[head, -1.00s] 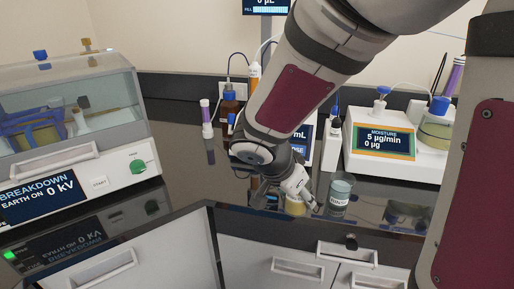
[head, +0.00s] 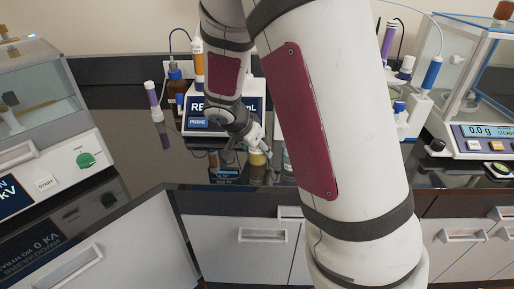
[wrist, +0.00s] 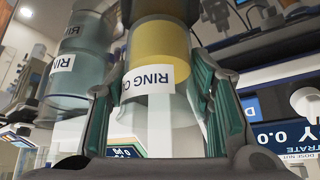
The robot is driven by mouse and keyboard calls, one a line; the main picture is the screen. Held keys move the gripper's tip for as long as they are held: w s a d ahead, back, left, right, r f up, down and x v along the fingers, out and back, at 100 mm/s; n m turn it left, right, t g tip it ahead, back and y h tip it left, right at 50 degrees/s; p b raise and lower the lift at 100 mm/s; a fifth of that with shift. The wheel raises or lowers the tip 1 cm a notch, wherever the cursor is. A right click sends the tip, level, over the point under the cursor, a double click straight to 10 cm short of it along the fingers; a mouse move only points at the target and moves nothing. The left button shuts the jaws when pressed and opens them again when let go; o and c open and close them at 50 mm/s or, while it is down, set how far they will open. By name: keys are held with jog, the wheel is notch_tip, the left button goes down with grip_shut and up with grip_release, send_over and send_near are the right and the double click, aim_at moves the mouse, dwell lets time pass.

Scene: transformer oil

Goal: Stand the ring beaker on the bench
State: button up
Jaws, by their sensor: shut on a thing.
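The ring beaker is a clear beaker with yellow contents (head: 257,158) and a white label starting "RING". It also shows large in the wrist view (wrist: 160,50). My gripper (head: 259,152) is shut on it, with a green-padded finger on either side of the glass in the wrist view (wrist: 155,105). The beaker is at the dark glossy bench (head: 120,125); I cannot tell whether its base touches the top. A second beaker (wrist: 78,85), with a label starting "RIN", stands close beside it. In the head view my arm mostly hides that second beaker.
A dosing unit with a blue screen (head: 196,116) stands behind my gripper. The breakdown tester (head: 60,150) is at left, a balance (head: 485,135) at right. Bench left of my gripper is clear.

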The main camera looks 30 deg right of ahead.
jog(key=shift+f, duration=0.15)
jog(key=o, duration=1.4)
jog(key=shift+a+r, duration=0.2)
jog(key=shift+r, duration=0.25)
jog(key=v, duration=1)
jog(key=s+a+r+n+y, duration=0.2)
jog(key=s+n, duration=0.2)
jog(key=s, duration=0.4)
jog(key=s+a+r+n+y, duration=0.2)
jog(key=s+n, duration=0.3)
jog(key=s, duration=0.4)
jog(key=s+a+r+n+t+y, duration=0.1)
jog(key=s+a+r+n+y, duration=0.1)
jog(key=s, duration=0.6)
jog(key=a+r+n, duration=0.1)
jog(key=a+n, duration=0.1)
jog(key=shift+s+r+n, duration=0.4)
jog(key=shift+a, duration=0.1)
